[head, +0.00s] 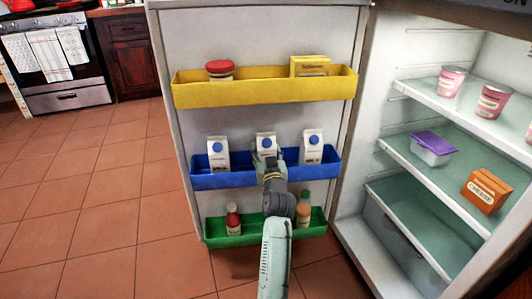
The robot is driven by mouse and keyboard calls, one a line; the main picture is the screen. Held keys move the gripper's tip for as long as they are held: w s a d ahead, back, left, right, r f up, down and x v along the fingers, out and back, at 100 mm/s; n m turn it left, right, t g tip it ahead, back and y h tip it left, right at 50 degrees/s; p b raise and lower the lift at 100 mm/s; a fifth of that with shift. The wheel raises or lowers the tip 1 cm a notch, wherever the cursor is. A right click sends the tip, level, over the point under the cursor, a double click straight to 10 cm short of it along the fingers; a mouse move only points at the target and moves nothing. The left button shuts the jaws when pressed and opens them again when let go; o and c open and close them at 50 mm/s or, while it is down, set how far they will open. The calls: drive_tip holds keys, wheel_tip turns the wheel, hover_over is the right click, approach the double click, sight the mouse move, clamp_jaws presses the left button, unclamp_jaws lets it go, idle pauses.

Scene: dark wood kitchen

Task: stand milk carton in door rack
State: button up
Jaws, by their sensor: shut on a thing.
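My gripper (268,161) reaches to the blue door rack (232,179) from the front and is shut on the middle milk carton (266,142).
The yellow rack (262,91) above holds a red-lidded jar (220,69) and a yellow box (309,65). The green rack (250,239) below holds bottles. Fridge shelves at right hold pink tubs, a purple-lidded container (433,149) and an orange box (485,190). Floor at left is clear.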

drive_tip(key=shift+r, duration=0.2)
drive_tip(key=o, duration=1.7)
drive_tip(key=shift+f, duration=0.2)
drive_tip(key=shift+c, duration=0.2)
drive_tip(key=shift+r, duration=0.1)
drive_tip(key=shift+s, duration=0.1)
